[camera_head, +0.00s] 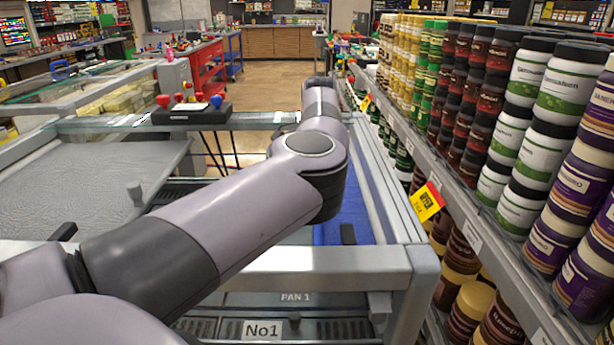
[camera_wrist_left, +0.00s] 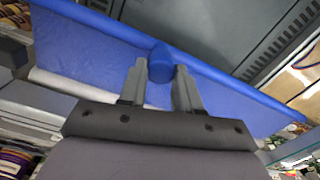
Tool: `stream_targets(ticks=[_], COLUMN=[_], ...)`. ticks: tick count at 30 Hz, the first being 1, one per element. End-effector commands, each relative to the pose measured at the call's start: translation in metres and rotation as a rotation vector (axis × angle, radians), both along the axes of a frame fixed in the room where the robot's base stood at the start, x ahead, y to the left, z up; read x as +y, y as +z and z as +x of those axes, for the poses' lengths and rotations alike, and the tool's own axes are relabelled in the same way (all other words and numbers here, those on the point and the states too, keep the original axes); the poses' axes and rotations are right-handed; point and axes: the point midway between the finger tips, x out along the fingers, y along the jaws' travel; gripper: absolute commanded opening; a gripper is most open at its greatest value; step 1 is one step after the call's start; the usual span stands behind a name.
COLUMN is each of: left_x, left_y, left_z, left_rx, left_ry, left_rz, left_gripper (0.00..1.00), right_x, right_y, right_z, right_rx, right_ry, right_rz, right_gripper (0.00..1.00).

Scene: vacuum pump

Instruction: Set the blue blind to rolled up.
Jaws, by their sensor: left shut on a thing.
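The blue blind (camera_wrist_left: 90,55) spans the left wrist view as a flat sheet with a bar along its upper edge. It is at least partly drawn out. A round blue knob (camera_wrist_left: 160,62) stands on it. My left gripper (camera_wrist_left: 160,80) has its two fingers on either side of the knob and is shut on it. In the head view a strip of the blue blind (camera_head: 352,212) shows inside the metal frame, mostly hidden behind my left arm. The left gripper itself is hidden there behind the arm. My right gripper is not in view.
Shelves of jars (camera_head: 545,100) run close along the right. A grey panel (camera_head: 80,185) with a small knob lies at the left. A box with red and blue knobs (camera_head: 192,110) sits on the frame's back rail. The frame's front rail (camera_head: 300,262) is near me.

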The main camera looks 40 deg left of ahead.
Motion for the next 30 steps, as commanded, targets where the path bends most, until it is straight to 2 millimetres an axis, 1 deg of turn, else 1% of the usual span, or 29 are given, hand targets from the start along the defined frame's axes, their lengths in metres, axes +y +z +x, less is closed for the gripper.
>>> stream_targets(ticks=[1, 9, 15, 21, 30], left_x=[-0.004, -0.023, -0.032, -0.036, -0.037], left_y=[0.004, 0.004, 0.003, 0.003, 0.002], left_z=[0.005, 0.021, 0.028, 0.032, 0.032], left_rx=[-0.005, -0.005, -0.006, -0.006, -0.006], left_ry=[-0.005, -0.004, -0.002, 0.000, 0.001], left_rz=[0.003, 0.002, 0.002, 0.001, 0.000], left_gripper=[0.00, 0.00, 0.00, 0.00, 0.00], right_x=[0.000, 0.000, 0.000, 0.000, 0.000], right_y=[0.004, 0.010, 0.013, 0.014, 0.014], right_z=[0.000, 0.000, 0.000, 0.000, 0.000], right_rx=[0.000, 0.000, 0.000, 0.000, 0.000], right_ry=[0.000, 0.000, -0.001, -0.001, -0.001], right_rz=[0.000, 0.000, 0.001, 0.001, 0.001], right_gripper=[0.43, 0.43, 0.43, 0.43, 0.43])
